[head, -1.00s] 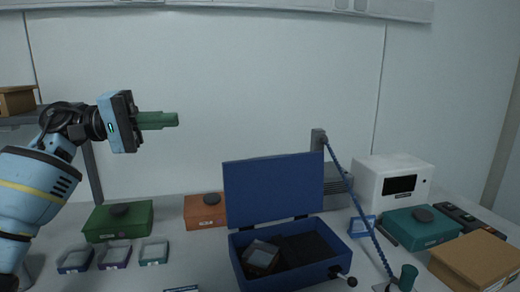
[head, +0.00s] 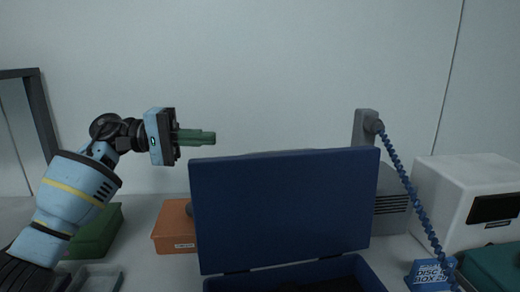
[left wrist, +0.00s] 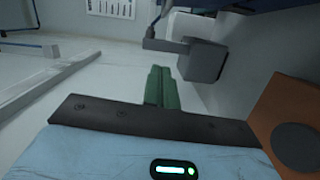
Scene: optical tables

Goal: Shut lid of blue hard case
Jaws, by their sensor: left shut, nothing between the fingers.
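The blue hard case (head: 375,276) stands on the table at the bottom of the head view, its lower part cut off by the frame edge. Its lid (head: 285,212) is raised, standing nearly upright on the hinges. My left gripper (head: 213,138) is shut and empty, its green fingers pointing right. In the head view it appears above and left of the lid's top left corner, apart from it. The green fingers also show in the left wrist view (left wrist: 161,88). My right gripper is out of view.
An orange box (head: 174,228) and a green box (head: 98,232) stand left of the case. A white instrument (head: 465,200), a grey post (head: 363,130) with a blue coiled cord (head: 408,185), and a teal box (head: 495,268) are to the right. The air around the gripper is clear.

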